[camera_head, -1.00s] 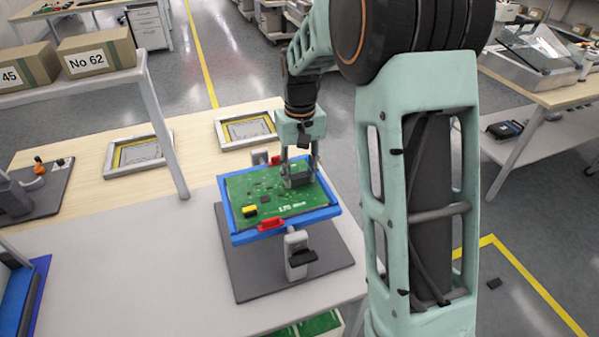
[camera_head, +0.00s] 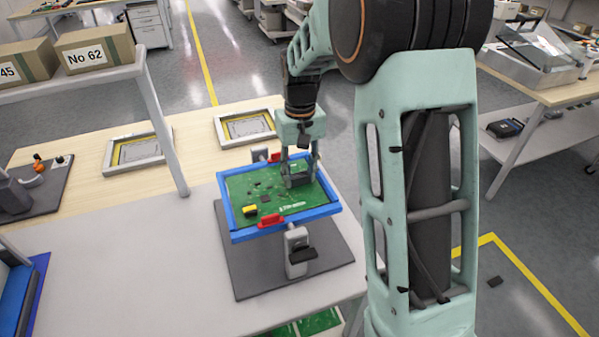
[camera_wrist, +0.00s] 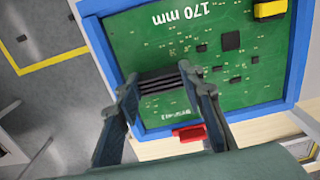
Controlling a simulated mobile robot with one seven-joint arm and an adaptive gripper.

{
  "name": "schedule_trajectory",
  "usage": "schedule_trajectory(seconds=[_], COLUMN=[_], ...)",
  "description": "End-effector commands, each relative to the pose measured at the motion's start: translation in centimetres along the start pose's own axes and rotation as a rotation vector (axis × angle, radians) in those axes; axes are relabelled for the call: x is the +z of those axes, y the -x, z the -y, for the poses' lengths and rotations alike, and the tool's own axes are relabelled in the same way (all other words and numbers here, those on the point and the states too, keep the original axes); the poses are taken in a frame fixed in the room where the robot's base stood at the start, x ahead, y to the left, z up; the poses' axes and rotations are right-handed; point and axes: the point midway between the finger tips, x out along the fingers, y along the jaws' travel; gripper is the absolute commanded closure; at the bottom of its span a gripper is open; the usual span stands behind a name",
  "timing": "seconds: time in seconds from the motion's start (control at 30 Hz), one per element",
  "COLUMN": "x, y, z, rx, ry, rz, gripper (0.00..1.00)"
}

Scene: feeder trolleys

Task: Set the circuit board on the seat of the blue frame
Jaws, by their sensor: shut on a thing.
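The green circuit board (camera_head: 240,188) lies inside the blue frame (camera_head: 312,215), close to level with its rim. My gripper (camera_head: 298,181) is above the board's right part, its fingers closed on a dark ribbed block on the board. In the wrist view the fingers (camera_wrist: 160,82) straddle this block, and the board (camera_wrist: 145,48) lies within the blue border (camera_wrist: 296,60). Whether the board's underside touches the seat is hidden. Red clips sit at the frame's front (camera_head: 270,221) and back (camera_head: 275,157).
The frame stands on a grey stand with a dark base plate (camera_head: 240,285) at the table's right. Two grey-rimmed trays (camera_head: 218,131) (camera_head: 107,160) lie behind. A shelf with cardboard boxes (camera_head: 95,52) overhangs the left. The white tabletop (camera_head: 130,270) left of the stand is clear.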

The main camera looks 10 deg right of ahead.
Motion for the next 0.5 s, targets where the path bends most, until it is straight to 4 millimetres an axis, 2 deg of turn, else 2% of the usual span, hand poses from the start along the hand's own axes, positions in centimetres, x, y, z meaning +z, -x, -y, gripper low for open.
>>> schedule_trajectory(seconds=[0.07,0.1,0.3,0.5], x=[-0.03,-0.04,-0.02,0.04], y=[-0.18,-0.19,-0.13,-0.23], z=[0.00,0.00,0.00,0.00], rx=[0.000,0.000,0.000,0.000], ry=[0.000,0.000,0.000,0.000], rz=[-0.001,-0.001,-0.001,0.001], gripper=[1.00,0.63,0.44,0.44])
